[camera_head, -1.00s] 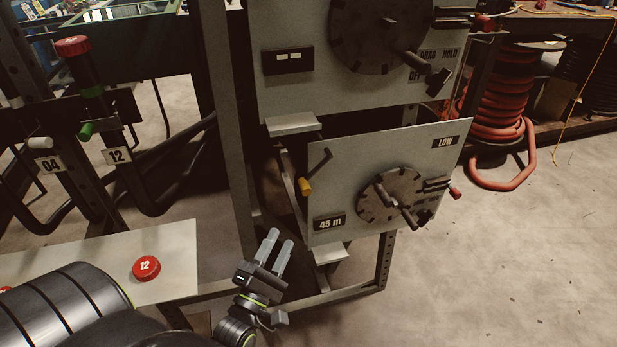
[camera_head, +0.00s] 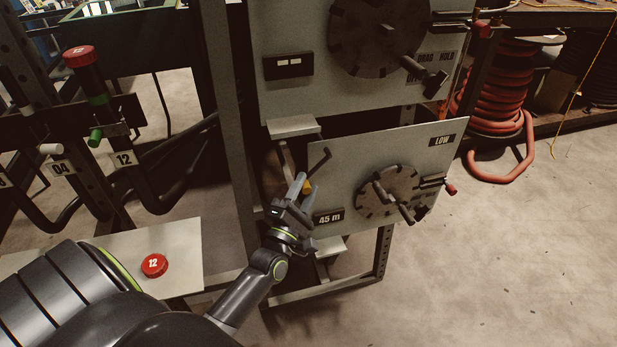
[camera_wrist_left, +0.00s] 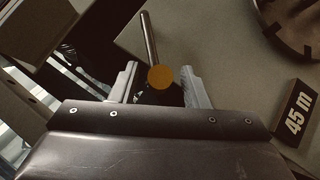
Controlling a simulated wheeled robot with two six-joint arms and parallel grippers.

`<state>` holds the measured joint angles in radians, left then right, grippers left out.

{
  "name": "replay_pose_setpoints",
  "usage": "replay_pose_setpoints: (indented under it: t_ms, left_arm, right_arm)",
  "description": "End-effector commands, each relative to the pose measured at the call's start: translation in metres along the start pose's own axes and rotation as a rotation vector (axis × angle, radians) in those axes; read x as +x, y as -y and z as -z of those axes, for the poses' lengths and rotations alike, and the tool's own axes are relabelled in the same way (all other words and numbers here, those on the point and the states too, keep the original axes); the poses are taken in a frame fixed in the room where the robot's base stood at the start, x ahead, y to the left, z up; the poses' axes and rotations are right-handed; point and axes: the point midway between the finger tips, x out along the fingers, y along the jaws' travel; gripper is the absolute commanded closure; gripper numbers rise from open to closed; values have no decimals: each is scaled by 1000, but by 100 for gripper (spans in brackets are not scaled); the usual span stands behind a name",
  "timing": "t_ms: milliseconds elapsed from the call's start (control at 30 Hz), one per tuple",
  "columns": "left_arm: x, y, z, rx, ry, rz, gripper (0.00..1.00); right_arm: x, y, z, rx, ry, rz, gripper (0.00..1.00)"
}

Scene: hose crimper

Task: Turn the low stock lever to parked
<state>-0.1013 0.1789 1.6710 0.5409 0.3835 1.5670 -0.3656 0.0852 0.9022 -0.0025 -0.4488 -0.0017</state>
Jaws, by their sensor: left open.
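The panel marked LOW (camera_head: 350,165) carries a thin dark bent lever (camera_head: 318,163) with a yellow knob (camera_head: 307,188) at its lower end. In the left wrist view the lever's rod (camera_wrist_left: 149,38) runs up from the round yellow knob (camera_wrist_left: 160,77). My left gripper (camera_head: 304,182) is open at the knob, with its fingers pointing up at the panel. In the wrist view the knob appears between the two fingers (camera_wrist_left: 159,70), with space on both sides. The fingers partly hide the knob in the head view. My right gripper is not in view.
A 45 m plate (camera_head: 329,217) sits right beside my left gripper. A round notched disc (camera_head: 385,192) with a crank handle and a red-tipped lever (camera_head: 450,189) are farther right. An upper panel (camera_head: 290,90) hangs above. A shelf with a red cap (camera_head: 154,265) is at lower left.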

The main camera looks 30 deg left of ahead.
Motion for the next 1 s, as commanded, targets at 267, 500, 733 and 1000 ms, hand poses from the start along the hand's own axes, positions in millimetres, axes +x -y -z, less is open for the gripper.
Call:
replay_pose_setpoints:
  t_ms: [267,500,733,1000]
  left_arm:
    - [24,0,0,0,1,0,58]
    - [24,0,0,0,0,0,58]
    - [24,0,0,0,0,0,83]
    - [24,1,0,1,0,3,100]
  right_arm:
    - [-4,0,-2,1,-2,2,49]
    - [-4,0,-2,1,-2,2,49]
    - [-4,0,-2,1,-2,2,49]
    - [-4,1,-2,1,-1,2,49]
